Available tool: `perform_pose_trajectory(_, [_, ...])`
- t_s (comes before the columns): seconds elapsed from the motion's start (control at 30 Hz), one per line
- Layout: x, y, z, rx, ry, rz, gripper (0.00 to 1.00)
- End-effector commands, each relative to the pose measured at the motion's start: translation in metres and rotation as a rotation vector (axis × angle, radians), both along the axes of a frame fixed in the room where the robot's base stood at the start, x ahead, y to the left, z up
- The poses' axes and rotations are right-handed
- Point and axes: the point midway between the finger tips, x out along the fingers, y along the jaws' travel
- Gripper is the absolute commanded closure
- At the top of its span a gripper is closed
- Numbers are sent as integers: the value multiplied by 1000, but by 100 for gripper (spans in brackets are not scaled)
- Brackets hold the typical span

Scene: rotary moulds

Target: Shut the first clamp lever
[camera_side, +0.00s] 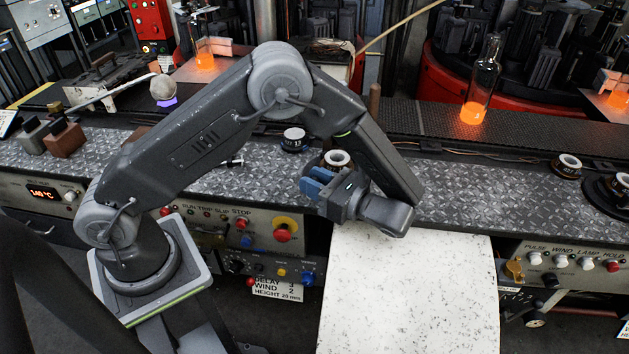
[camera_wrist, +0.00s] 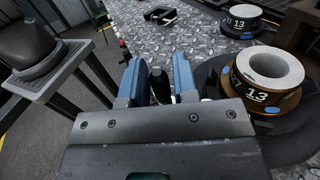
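My gripper (camera_side: 316,183) is low over the near edge of the diamond-plate bench, beside a mould (camera_side: 337,158) with a cream ring top. The wrist view shows its two blue fingers (camera_wrist: 158,80) spread apart. A dark upright knob (camera_wrist: 160,88), which looks like the end of a clamp lever, stands between them. Gaps seem to show beside it, so I see no firm grip. The mould, brown and marked 13, is right of the fingers in the wrist view (camera_wrist: 268,100). The lever's lower part is hidden by my gripper, and its angle cannot be told.
A second pale-topped ring piece marked 13 (camera_wrist: 240,22) sits farther back; it also shows in the side view (camera_side: 293,141). A glowing glass bottle (camera_side: 479,85) stands at back right. Control panels (camera_side: 245,235) line the bench front.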

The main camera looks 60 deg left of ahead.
Motion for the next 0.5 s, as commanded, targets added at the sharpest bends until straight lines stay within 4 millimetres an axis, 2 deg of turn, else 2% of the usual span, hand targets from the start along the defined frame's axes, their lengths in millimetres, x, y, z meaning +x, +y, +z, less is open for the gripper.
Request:
perform_pose_trajectory(0.27, [0,1,0,1,0,-13,73])
perform_pose_trajectory(0.37, [0,3,0,0,1,-68,73])
perform_pose_trajectory(0.5, [1,9,0,1,3,-228,73])
